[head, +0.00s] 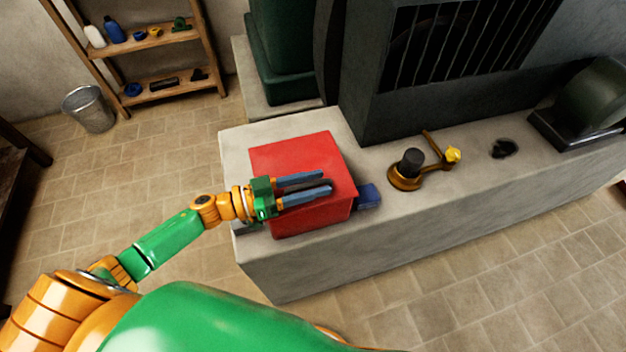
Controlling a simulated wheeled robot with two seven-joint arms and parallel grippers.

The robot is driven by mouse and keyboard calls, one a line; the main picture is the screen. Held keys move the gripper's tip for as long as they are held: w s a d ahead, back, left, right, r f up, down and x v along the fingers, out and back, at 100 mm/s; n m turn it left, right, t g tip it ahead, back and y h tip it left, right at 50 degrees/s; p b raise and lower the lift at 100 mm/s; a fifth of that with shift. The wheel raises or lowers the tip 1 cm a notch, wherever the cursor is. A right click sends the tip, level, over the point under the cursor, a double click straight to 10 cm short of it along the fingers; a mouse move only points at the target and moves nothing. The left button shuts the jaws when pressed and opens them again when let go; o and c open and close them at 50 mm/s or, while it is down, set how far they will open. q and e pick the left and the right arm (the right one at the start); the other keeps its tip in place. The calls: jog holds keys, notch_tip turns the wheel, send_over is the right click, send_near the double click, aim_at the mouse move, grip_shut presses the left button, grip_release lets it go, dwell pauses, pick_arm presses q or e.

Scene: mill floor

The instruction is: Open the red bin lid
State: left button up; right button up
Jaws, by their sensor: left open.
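The red bin (312,217) stands on the left end of a concrete plinth. Its red lid (295,150) is on top and looks shut. My left gripper (328,183) is open, with its two blue-grey fingers spread over the near part of the bin in the picture. A dark shape shows between the fingers; I cannot tell whether it is a handle or a shadow. I cannot tell whether the fingers touch the lid. My right gripper is not in view.
A blue block (368,196) sits against the bin's right side. A brass fitting (405,178) with a dark knob stands farther right on the concrete plinth (400,240). A dark grilled machine (372,105) rises behind. A metal bucket (90,110) and wooden shelf (165,92) stand at the back left.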

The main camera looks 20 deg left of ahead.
pick_arm(q)
jog(key=shift+a, duration=0.15)
grip_shut()
jog(key=shift+s, duration=0.1)
dwell(1.1)
